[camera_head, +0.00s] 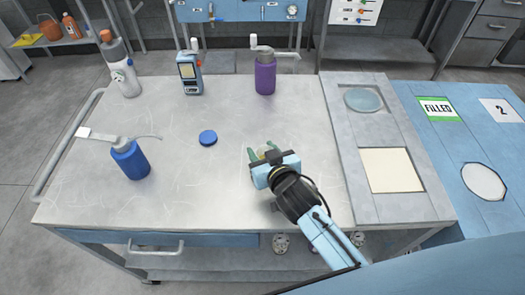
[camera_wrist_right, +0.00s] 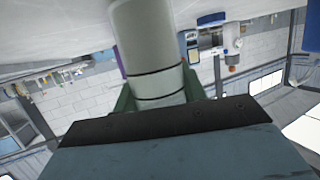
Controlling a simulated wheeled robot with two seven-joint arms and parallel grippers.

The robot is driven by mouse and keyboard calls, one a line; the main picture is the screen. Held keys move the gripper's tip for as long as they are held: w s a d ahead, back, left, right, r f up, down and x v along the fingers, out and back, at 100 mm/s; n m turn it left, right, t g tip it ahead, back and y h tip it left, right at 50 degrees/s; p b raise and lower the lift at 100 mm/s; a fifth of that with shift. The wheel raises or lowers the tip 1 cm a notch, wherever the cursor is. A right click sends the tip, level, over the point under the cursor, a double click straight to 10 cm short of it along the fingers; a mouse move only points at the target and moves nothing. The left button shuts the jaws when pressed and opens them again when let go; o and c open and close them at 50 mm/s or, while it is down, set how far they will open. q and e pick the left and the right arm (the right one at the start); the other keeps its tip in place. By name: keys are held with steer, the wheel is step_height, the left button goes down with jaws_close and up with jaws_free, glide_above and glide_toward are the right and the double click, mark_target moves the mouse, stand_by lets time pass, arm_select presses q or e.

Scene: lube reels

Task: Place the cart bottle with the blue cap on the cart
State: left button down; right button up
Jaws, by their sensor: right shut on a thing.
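My right gripper (camera_head: 266,155) is over the near middle of the cart top (camera_head: 190,185). It is shut on a pale cylinder, which looks like a bottle, mostly hidden by the gripper in the head view. In the right wrist view this pale bottle (camera_wrist_right: 150,50) has thin dark bands and stands between the green fingers. No cap shows on its visible part, and I cannot tell whether it touches the cart. A blue cap (camera_head: 208,138) lies alone on the cart, left of the gripper. My left gripper is not in view.
A blue pump bottle (camera_head: 130,160) stands at left. A white bottle with an orange top (camera_head: 122,70), a blue device (camera_head: 190,72) and a purple bottle (camera_head: 265,75) stand at the back. A grey panel (camera_head: 345,130) and blue table (camera_head: 450,150) are at right.

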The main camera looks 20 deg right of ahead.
steer(key=o, duration=1.1)
steer(key=shift+f, duration=0.1)
steer(key=shift+r, duration=0.25)
steer(key=v, duration=1.2)
